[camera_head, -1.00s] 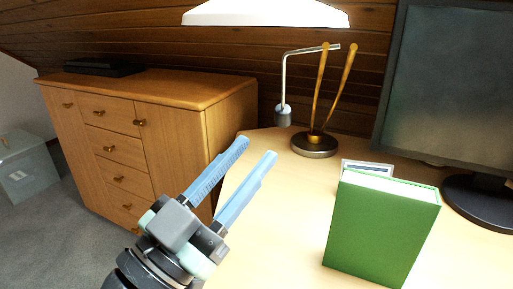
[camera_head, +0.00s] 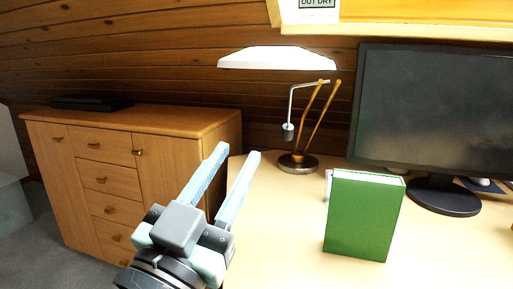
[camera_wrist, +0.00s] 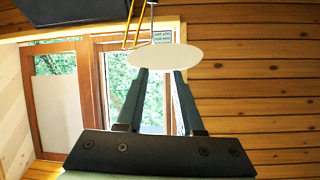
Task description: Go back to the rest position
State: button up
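My gripper (camera_head: 237,158) is in the head view, left of centre, in front of the drawer cabinet and the desk's left edge. Its two blue fingers are apart with nothing between them, and they point up and away. In the wrist view my gripper (camera_wrist: 160,75) also shows its two dark fingers spread, with a window and a pale oval lamp part behind them. It touches nothing that I can see.
A green book (camera_head: 362,218) stands upright on the desk (camera_head: 290,235). A lamp (camera_head: 298,163) with a white shade stands behind, beside a monitor (camera_head: 430,115). A wooden cabinet (camera_head: 165,170) with a flat black box (camera_head: 92,102) on top is at left. The desk's front left is clear.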

jog(key=s+d+r+n+t+y, duration=0.2)
jog(key=s+r+n+t+y, duration=0.15)
jog(key=r, duration=0.35)
jog(key=s+d+r+n+t+y, duration=0.1)
jog(key=s+r+n+t+y, duration=0.2)
jog(key=s+r+y, duration=0.35)
notch_tip(320, 180, up, 38)
jog(key=w+h+p, duration=0.1)
jog(key=p, duration=3.6)
jog(key=shift+w+r+h, duration=0.15)
jog(key=shift+w+h, duration=0.15)
jog(key=shift+w, duration=0.05)
